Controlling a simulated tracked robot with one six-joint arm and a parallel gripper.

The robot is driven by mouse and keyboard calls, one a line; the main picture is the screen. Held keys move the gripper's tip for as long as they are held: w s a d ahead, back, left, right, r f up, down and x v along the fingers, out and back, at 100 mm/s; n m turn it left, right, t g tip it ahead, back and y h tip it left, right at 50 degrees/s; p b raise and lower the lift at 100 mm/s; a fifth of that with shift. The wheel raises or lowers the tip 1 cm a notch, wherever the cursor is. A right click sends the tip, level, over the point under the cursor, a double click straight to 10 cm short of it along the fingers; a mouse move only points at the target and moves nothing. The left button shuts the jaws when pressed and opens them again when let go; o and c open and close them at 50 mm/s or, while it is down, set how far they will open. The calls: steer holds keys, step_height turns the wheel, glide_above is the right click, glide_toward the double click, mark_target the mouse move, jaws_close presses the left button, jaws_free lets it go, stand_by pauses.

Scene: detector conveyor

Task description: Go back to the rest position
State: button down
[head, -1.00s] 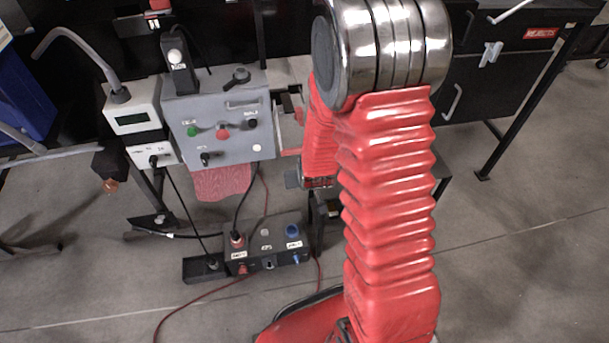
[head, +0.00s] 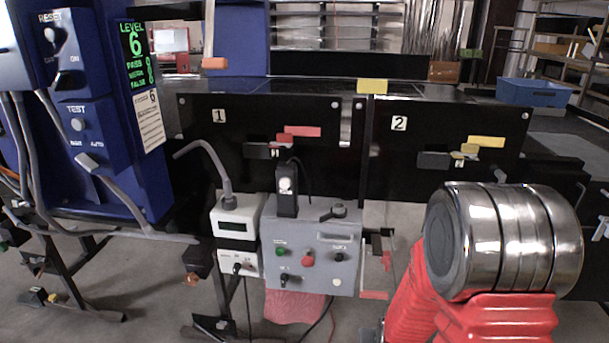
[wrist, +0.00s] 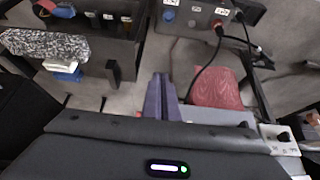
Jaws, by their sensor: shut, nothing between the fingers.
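My arm rises in red bellows at the lower right of the head view, topped by a shiny metal joint. My gripper is not clearly visible there. In the wrist view my gripper (wrist: 163,98) shows as narrow purple-grey fingers, closed together and empty. They point over the grey floor, apart from the red cloth (wrist: 218,88) at their right. The grey control panel (head: 312,245) stands left of my arm in the head view.
A white meter box (head: 235,235) adjoins the panel. The black conveyor front (head: 270,170) runs behind, and a blue detector cabinet (head: 105,180) stands at left.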

steer(key=s+a+r+g+y, duration=0.1)
steer(key=s+a+r+g, duration=0.25)
steer(key=s, duration=0.55)
steer(key=s+a+r+t, duration=0.1)
steer(key=s+r, duration=0.2)
steer(key=r, duration=0.6)
steer(key=s+a+r+n+t, duration=0.1)
steer(key=s+r, duration=0.3)
steer(key=r, duration=0.5)
steer(key=s+a+r+n+t, duration=0.1)
steer(key=s+r, duration=0.3)
steer(key=r, duration=0.6)
steer(key=shift+s+a, duration=0.15)
steer(key=shift+a, duration=0.05)
steer(key=shift+f, duration=0.1)
